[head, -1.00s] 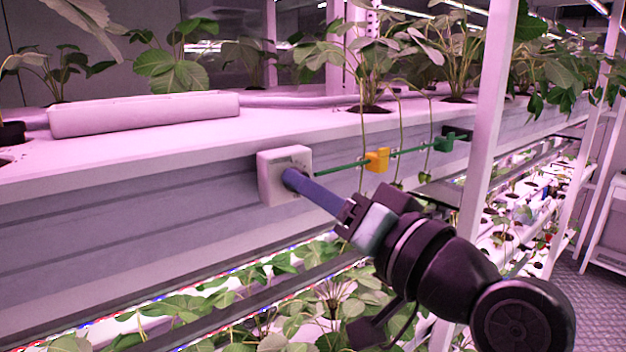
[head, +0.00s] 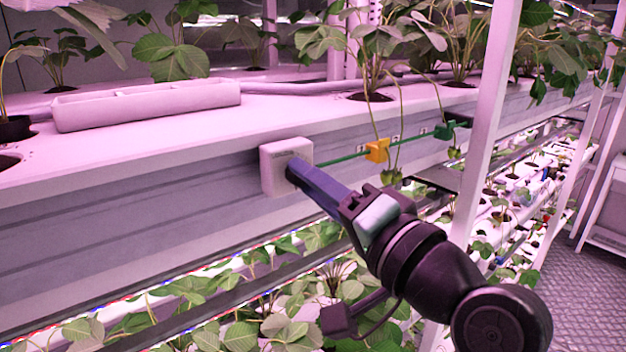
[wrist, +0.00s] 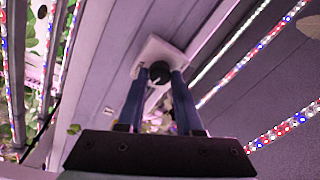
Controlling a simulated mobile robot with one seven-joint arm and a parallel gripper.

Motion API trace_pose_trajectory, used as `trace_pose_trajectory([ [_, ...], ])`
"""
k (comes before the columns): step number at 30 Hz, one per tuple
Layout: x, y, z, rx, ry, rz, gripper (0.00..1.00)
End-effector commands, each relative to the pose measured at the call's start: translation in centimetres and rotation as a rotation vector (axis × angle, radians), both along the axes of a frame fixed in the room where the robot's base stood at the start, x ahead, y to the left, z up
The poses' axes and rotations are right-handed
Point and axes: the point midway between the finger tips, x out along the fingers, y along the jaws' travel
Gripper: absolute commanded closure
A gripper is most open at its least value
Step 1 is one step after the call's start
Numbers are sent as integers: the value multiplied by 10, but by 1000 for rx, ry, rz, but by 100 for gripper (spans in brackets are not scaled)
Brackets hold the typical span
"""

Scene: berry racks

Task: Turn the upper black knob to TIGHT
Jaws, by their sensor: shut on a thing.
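The black knob (wrist: 159,72) sits on a white square plate on the side of the upper grow channel. In the wrist view it lies between the two blue fingers of my gripper (wrist: 161,76), which are shut on it. In the head view my gripper (head: 294,170) reaches the front of the white plate (head: 270,165), and its fingers hide the knob. The marks on the plate are too small to read, so the knob's setting cannot be told.
A green line runs right from the plate to an orange clip (head: 377,150) and a green clip (head: 444,130). A long pink-white trough (head: 148,104) lies on the channel top. Leafy plants fill the shelf below.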

Motion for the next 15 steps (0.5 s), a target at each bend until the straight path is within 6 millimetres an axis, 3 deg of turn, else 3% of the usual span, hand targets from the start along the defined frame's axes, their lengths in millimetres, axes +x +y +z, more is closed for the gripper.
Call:
trace_pose_trajectory([
  [7,0,-1,3,1,-8,-4,100],
  [8,0,-1,3,1,-8,-4,60],
  [12,0,-1,2,1,-6,-3,36],
  [15,0,-1,1,0,-5,-3,36],
])
